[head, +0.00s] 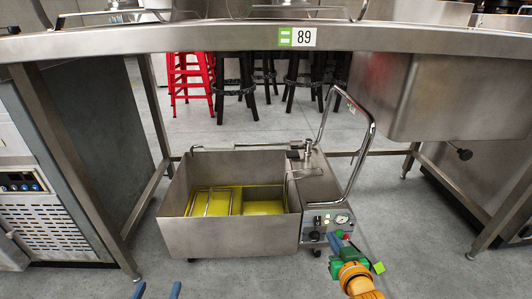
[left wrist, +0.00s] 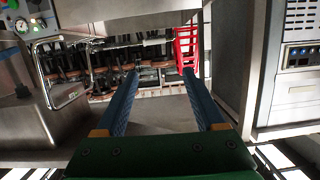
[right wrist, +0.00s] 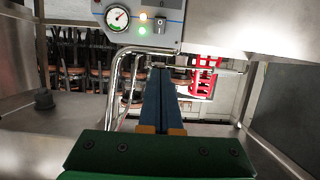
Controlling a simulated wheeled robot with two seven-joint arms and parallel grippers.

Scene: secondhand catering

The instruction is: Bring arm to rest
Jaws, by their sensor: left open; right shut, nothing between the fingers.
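My left gripper (head: 157,290) shows at the bottom edge of the head view as two blue fingertips, apart. In the left wrist view its fingers (left wrist: 161,72) are spread with nothing between them. My right gripper (head: 335,240) is low in front of the metal cart's control panel (head: 327,222). In the right wrist view its blue fingers (right wrist: 160,72) are together and empty. They show just below the panel's edge, and I cannot tell whether they touch it.
A steel cart (head: 228,238) with yellow liquid in its tub and a tall bent handle (head: 357,165) stands under a steel table (head: 200,38). Table legs flank it. A steel sink bowl (head: 445,95) hangs at right. Red (head: 190,80) and black stools stand behind.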

